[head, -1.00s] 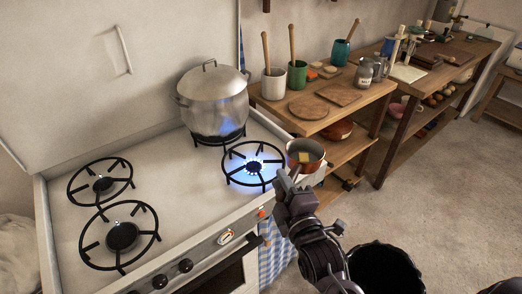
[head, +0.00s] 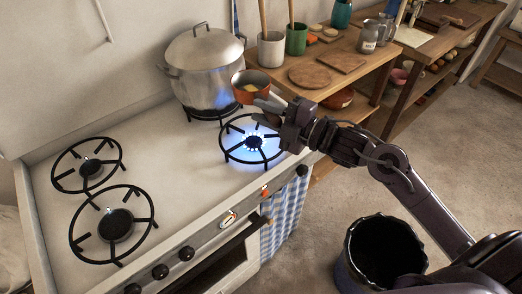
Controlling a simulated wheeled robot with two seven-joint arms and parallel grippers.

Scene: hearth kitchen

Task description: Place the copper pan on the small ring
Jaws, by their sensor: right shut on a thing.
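The lit ring has a blue flame and a bare black grate. A ring with a small burner cap (head: 89,166) at the back left is unlit and empty. My left gripper is not in view.
A large lidded pot (head: 203,66) stands on the back right ring. The front left ring (head: 115,225) is empty. A wooden side table (head: 352,86) with cups and boards adjoins the stove. A black bin (head: 352,262) stands on the floor below my right arm.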

